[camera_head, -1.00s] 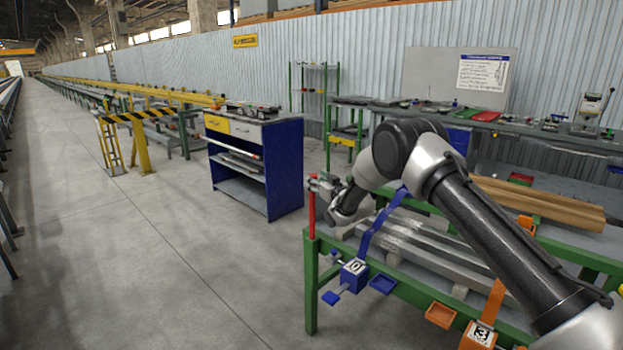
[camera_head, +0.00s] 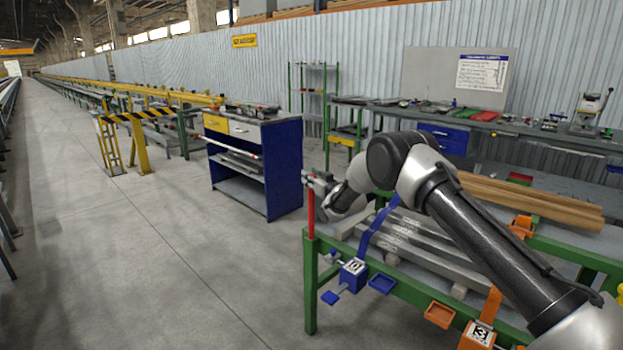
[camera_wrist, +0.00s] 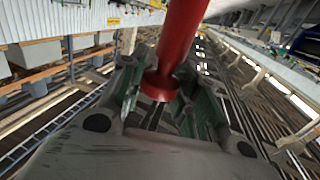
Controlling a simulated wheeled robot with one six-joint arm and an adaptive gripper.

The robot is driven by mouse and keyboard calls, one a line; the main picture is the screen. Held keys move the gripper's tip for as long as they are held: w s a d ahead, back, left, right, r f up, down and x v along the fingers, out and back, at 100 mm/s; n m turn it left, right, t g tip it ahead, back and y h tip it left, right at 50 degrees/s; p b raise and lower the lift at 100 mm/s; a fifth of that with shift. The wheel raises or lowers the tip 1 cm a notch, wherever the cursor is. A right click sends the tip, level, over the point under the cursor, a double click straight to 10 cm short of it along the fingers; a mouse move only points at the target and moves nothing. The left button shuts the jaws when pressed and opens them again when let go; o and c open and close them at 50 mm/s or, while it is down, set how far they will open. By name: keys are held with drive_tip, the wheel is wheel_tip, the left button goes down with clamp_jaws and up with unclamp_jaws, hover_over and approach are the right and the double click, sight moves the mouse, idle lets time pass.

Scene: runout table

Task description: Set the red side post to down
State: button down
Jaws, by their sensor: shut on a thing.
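The red side post (camera_head: 311,212) stands upright at the near left corner of the green rack (camera_head: 312,285) in the head view. My gripper (camera_head: 310,179) is at the top of the post, reaching in from the right. In the wrist view, the red post (camera_wrist: 181,42) runs between the fingers and ends in a wider red collar or cap. My gripper (camera_wrist: 160,95) is shut on it there. The fingers hide part of the post's top.
A blue cabinet (camera_head: 283,165) stands behind. The floor to the left is clear.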

sight(313, 216)
wheel_tip(313, 216, down, 16)
drive_tip(key=shift+f, duration=0.1)
idle(0.4)
drive_tip(key=c, duration=1)
unclamp_jaws()
drive_tip(key=shift+c, duration=0.2)
drive_tip(key=shift+s, duration=0.1)
drive_tip(key=v, duration=1.2)
